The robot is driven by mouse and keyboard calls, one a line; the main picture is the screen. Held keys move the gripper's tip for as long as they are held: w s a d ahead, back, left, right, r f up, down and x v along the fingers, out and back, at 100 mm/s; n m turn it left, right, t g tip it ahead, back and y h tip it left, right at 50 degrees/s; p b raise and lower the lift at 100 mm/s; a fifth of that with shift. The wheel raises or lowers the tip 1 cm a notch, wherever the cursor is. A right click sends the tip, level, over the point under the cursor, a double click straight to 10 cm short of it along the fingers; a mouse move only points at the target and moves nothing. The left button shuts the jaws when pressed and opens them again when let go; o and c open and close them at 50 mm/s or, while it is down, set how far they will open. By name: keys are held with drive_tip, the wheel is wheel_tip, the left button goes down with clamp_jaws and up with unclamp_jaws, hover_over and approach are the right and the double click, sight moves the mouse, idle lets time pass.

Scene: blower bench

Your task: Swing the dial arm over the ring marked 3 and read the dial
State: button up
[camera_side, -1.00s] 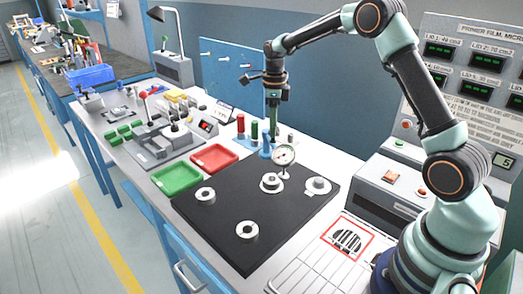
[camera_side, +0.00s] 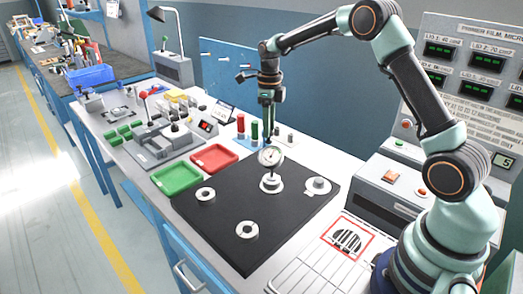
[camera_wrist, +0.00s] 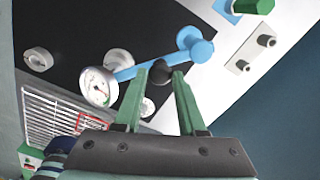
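The dial (camera_side: 270,157), a round white-faced gauge, hangs just above a pale ring (camera_side: 271,184) on the black plate (camera_side: 215,222). In the wrist view the dial (camera_wrist: 98,86) sits at one end of the blue dial arm (camera_wrist: 135,71), whose other end meets a blue post (camera_wrist: 195,45). My gripper (camera_side: 267,125) points down behind the dial. In the wrist view its green fingers (camera_wrist: 162,72) press either side of a black knob (camera_wrist: 160,73) on the arm. The ring under the dial is hidden there. The ring numbers and dial reading are too small to read.
Other rings lie on the plate at left (camera_side: 205,194), front (camera_side: 247,230) and right (camera_side: 317,186). Green (camera_side: 176,177) and red (camera_side: 214,158) trays lie beyond its left side. Coloured cylinders (camera_side: 254,130) stand behind. A console (camera_side: 392,192) stands at right.

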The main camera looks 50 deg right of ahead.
drive_tip(key=o, duration=0.4)
drive_tip(key=shift+c, duration=0.2)
drive_tip(key=shift+r, duration=0.1)
wheel_tip(320, 180, up, 12)
idle(0.4)
